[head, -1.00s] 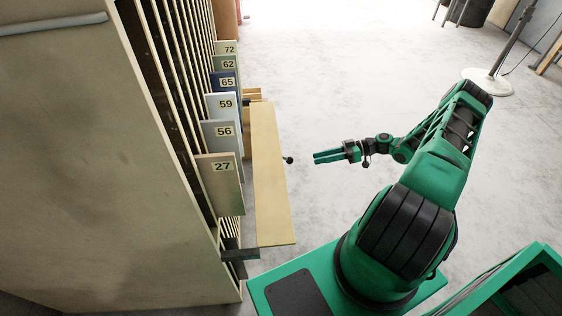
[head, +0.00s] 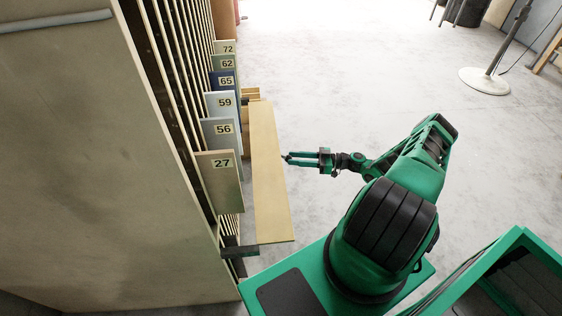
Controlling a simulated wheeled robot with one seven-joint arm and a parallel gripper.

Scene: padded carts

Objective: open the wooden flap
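The wooden flap (head: 268,175) is a long, pale board along the right side of the rack, with a small dark knob on its right edge. My gripper (head: 288,158) is to the right of the flap, pointing left, with its green fingertips at the knob. The fingers look slightly apart, one on each side of the knob, which they now mostly hide. I cannot tell whether they touch it.
A large rack (head: 100,170) fills the left, with numbered panels such as 27 (head: 220,182) and 56 (head: 222,134) standing out of it. A dark bracket (head: 240,251) is by the flap's near end. The floor to the right is open, with a post on a round base (head: 484,81) far off.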

